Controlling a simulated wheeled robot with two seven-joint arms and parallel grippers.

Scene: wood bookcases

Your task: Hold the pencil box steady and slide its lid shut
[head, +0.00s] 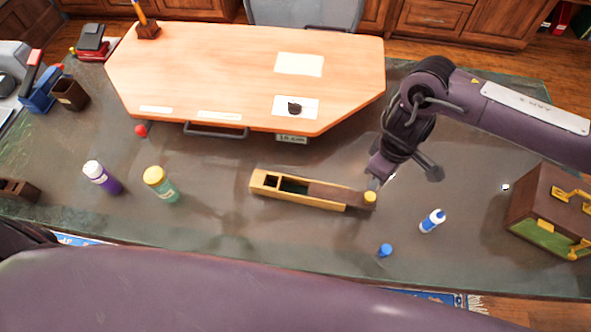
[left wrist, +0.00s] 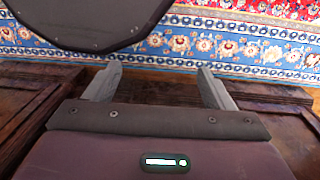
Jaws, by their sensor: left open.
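The pencil box (head: 262,190) is a long, light wood box lying on the dark green desk top. Its brown lid (head: 332,193) covers the right part and sticks out past the box's right end. The left part is open and shows dark compartments. A round yellow piece (head: 370,197) sits at the lid's right end. My right gripper (head: 374,183) points down just behind that yellow piece; whether they touch, and how its fingers stand, I cannot tell. My left gripper (left wrist: 159,68) is open and empty in the left wrist view, above dark wood and a patterned rug. It is outside the head view.
A purple bottle (head: 103,178) and a yellow-capped green bottle (head: 161,185) stand left of the box. A white-and-blue bottle (head: 432,221), a blue cap (head: 385,250) and a brown-green case (head: 548,215) are at right. A light wooden board (head: 220,70) lies behind. Desk in front of the box is clear.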

